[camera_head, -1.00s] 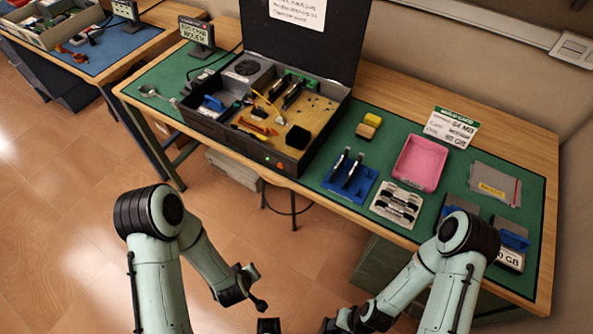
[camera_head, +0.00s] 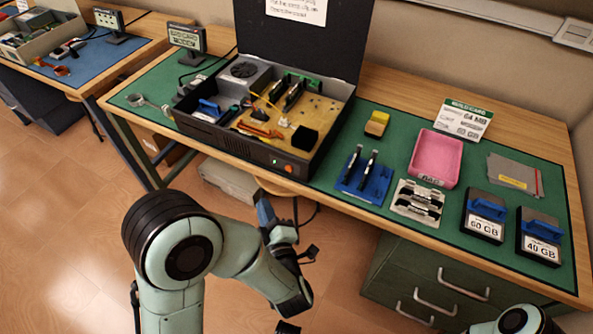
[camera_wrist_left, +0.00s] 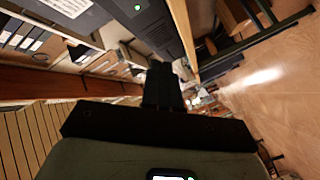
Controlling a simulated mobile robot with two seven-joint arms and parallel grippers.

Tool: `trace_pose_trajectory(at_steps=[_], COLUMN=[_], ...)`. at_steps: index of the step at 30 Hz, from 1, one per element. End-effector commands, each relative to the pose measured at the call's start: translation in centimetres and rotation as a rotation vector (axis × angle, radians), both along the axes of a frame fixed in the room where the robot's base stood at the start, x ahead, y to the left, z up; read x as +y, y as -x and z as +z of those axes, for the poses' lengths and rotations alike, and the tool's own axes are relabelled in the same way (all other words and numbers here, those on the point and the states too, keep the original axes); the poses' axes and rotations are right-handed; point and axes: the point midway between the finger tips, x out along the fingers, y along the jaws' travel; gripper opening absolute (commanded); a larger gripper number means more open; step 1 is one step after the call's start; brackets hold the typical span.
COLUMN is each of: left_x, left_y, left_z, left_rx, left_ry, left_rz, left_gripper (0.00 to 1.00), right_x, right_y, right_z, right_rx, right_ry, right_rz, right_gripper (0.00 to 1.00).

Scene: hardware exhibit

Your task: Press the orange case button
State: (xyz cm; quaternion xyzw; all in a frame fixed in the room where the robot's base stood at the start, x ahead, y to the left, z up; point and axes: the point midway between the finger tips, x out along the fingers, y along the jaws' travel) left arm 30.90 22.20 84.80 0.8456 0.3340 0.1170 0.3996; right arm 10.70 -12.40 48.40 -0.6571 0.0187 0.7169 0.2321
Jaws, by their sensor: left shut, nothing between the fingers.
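The orange case button (camera_head: 289,169) glows on the front face of the open black computer case (camera_head: 240,148), near its right corner. A smaller green light sits just left of it. My left gripper (camera_head: 263,203) is shut and empty, pointing up in front of the table, below and slightly left of the button and apart from it. Its closed dark fingers also show in the left wrist view (camera_wrist_left: 162,84). Only part of my right arm shows at the bottom right edge; its gripper is out of view.
The green mat holds a blue holder (camera_head: 365,180), a pink tray (camera_head: 436,158), a metal bracket (camera_head: 417,202) and drives marked 60 GB (camera_head: 484,215) and 40 GB (camera_head: 538,237). Green drawers (camera_head: 435,285) stand under the table. Space before the case front is clear.

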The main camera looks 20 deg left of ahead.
Motion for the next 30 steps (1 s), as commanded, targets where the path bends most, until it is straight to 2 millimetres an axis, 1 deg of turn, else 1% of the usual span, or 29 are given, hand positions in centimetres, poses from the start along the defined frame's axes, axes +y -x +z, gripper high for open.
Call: trace_pose_trajectory(at_steps=[8, 13, 17, 24, 30], left_x=[0.0, -0.1, -0.1, -0.4, -0.6], left_y=[0.0, -0.8, -2.3, -5.8, -7.9], left_z=[0.0, 0.0, 0.0, 0.1, -0.1], left_rx=[0.001, 0.001, 0.001, 0.000, 0.002], left_ry=[0.000, 0.001, 0.000, 0.000, 0.001], left_rz=[-0.001, 0.000, 0.001, -0.001, 0.001], left_gripper=[0.00, 0.00, 0.00, 0.00, 0.00], right_x=[0.0, 0.0, 0.0, 0.0, 0.0], right_y=[0.0, 0.0, 0.1, 0.3, 0.3], right_z=[0.1, 0.2, 0.4, 0.7, 0.6], right_rx=[0.000, 0.001, 0.004, 0.010, 0.010], right_ry=[0.000, 0.000, 0.000, -0.002, -0.002], right_rz=[0.000, 0.000, 0.000, 0.002, 0.002], right_gripper=[0.43, 0.43, 0.43, 0.43, 0.43])
